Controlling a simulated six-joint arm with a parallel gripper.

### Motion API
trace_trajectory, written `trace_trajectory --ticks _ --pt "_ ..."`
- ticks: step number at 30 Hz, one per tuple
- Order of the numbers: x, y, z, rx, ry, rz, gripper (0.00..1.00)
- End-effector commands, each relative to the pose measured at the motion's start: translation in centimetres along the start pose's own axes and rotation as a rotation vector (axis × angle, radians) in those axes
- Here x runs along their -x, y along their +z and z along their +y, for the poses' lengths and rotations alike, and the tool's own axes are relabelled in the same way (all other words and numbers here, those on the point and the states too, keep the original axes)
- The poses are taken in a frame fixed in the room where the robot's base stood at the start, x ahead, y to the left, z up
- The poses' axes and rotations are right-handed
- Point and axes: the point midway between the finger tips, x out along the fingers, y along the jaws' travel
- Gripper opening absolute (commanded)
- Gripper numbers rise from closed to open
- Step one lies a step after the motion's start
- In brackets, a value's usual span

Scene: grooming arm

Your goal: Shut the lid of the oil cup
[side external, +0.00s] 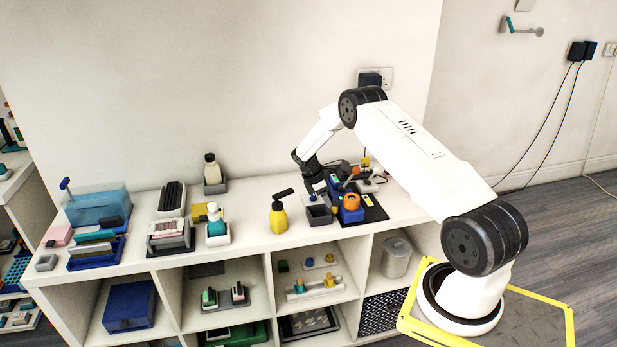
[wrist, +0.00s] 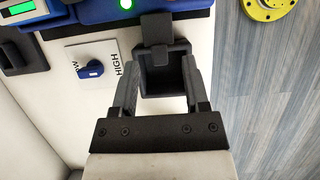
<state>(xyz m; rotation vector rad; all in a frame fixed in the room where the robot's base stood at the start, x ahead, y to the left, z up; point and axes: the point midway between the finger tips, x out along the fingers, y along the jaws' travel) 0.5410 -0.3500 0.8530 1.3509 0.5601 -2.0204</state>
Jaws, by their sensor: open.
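The oil cup appears to be the small dark grey open-topped box (wrist: 165,78) in the wrist view, and the grey box (side external: 319,214) near the shelf's front edge in the side view. A dark flap with a tab (wrist: 155,28), which looks like its lid, stands at the cup's far edge; the cup's inside shows, so it is not covered. My gripper (wrist: 160,62) is open and empty, its two fingers on either side of the cup in the picture. Whether they touch it I cannot tell. In the side view my gripper (side external: 313,188) is just above and behind the cup.
A white dial plate with a blue knob (wrist: 90,70) lies left. The shelf edge drops to the floor on the right in the wrist view.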

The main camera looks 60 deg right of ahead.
Motion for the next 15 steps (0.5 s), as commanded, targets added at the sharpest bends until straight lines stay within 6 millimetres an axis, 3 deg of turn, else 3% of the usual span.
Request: trace_trajectory --ticks 13,15 --pt "-0.91 0.01 0.01 0.0 0.001 0.0 0.59" --pt "-0.91 0.01 0.01 0.0 0.001 0.0 0.37"
